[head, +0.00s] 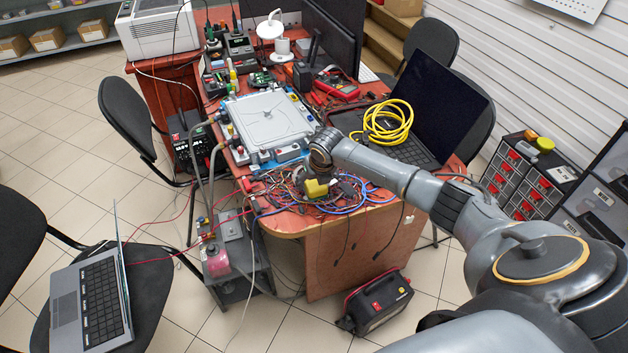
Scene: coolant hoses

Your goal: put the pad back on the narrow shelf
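My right arm reaches in from the right across the table. My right gripper (318,180) points down over the tangle of wires at the table's front end. A small yellow block-like thing (316,189) shows at its fingertips; I cannot tell whether it is the pad or whether the fingers are shut on it. The fingers are small and dark against the wires. No other thing shows clearly as the pad. I cannot make out a narrow shelf for certain; a grey shelf with boxes (72,40) stands at the far upper left. My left gripper is out of view.
The red-brown table (290,224) is crowded: a pale metal case (268,119), a coiled yellow cable (387,122), an open laptop (440,105) and tangled wires. Chairs stand on both sides. A black box (376,302) is on the floor.

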